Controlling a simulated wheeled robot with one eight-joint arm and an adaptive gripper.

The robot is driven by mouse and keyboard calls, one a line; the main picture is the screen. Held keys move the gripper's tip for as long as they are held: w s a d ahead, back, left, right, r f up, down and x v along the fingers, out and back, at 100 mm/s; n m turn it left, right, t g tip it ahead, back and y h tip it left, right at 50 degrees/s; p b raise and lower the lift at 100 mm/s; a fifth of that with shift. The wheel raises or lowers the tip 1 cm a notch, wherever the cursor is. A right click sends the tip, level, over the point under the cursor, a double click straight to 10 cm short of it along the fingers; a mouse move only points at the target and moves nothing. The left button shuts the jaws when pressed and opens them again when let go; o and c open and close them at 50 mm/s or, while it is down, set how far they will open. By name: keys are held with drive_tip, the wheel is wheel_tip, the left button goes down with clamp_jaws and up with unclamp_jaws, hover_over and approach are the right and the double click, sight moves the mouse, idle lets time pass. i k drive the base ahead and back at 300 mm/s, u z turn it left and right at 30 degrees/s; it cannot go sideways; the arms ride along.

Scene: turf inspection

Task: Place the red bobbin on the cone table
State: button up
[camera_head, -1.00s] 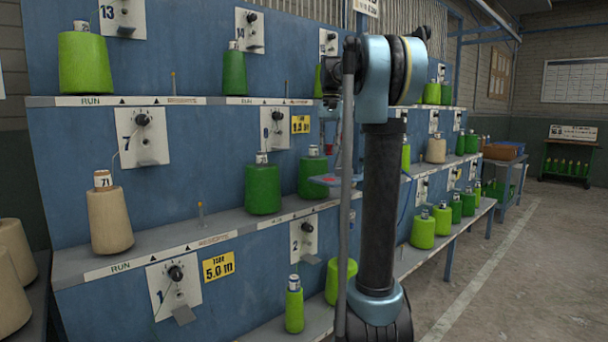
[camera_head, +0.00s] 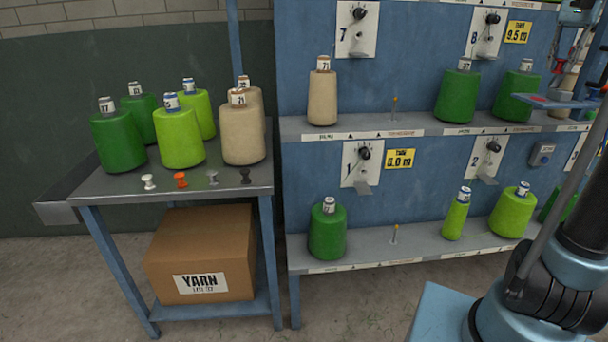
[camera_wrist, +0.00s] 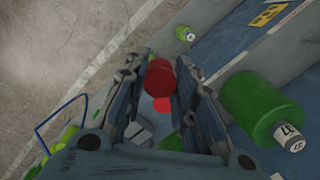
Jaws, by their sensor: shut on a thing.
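The red bobbin (camera_wrist: 160,80) is between the two fingers of my gripper (camera_wrist: 162,68) in the wrist view. The fingers are shut on it. A flatter, brighter red patch shows just below it there; I cannot tell what it is. In the head view my arm is at the right edge, in front of the machine, well away from the cone table. The cone table (camera_head: 112,188) stands at the left with green and beige cones on its grey top.
The blue machine (camera_head: 300,85) has two visible shelves with green and beige cones. A cardboard yarn box (camera_head: 203,250) sits on the table's lower shelf. A small blue plate with red on it (camera_head: 548,101) is near my arm. Floor before the table is clear.

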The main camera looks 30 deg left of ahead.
sight(89, 191)
drive_tip(key=z, duration=0.45)
drive_tip(key=k, duration=1)
drive_tip(key=u, duration=2.9)
drive_tip(key=i, duration=0.85)
drive_tip(key=u, duration=0.05)
